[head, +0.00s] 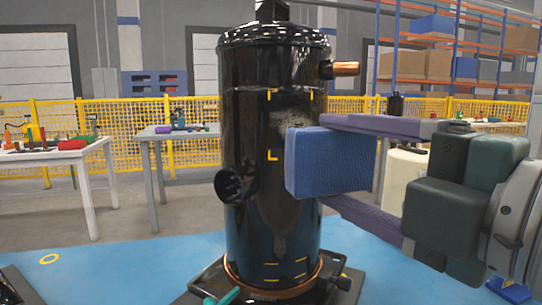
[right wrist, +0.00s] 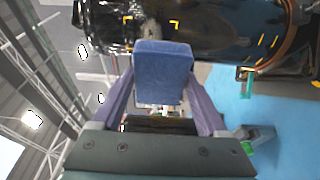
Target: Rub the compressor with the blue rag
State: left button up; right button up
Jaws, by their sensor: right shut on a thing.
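The compressor (head: 250,190) is a tall, glossy black cylinder standing upright on a dark base in the middle of the head view. It has a copper-coloured port at its upper right, yellow corner marks and a greyish dull patch (head: 290,115) on its front. My right gripper (head: 335,160) is shut on the blue rag (head: 332,163), a thick folded block. The rag is at the compressor's right front, beside the grey patch; I cannot tell whether it touches. In the right wrist view the rag (right wrist: 162,72) sits between both fingers, against the compressor (right wrist: 215,25). My left gripper is not in view.
Tables with tools (head: 60,155) stand at the left behind the compressor. A yellow mesh fence (head: 110,120) and shelves with boxes (head: 425,65) are farther back. A teal-handled item (head: 222,298) is at the base's front. Blue floor (head: 120,270) is open at the left.

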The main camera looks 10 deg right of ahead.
dwell(0.5)
jog(key=shift+w, duration=0.4)
jog(key=w+p, duration=0.1)
jog(key=w, duration=0.3)
jog(key=shift+a+r, duration=0.1)
jog(key=shift+r, duration=0.05)
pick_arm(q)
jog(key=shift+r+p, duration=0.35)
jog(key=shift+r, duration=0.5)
pick_arm(e)
jog(key=shift+w, duration=0.9)
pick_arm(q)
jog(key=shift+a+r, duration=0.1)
pick_arm(e)
jog(key=shift+x, duration=1)
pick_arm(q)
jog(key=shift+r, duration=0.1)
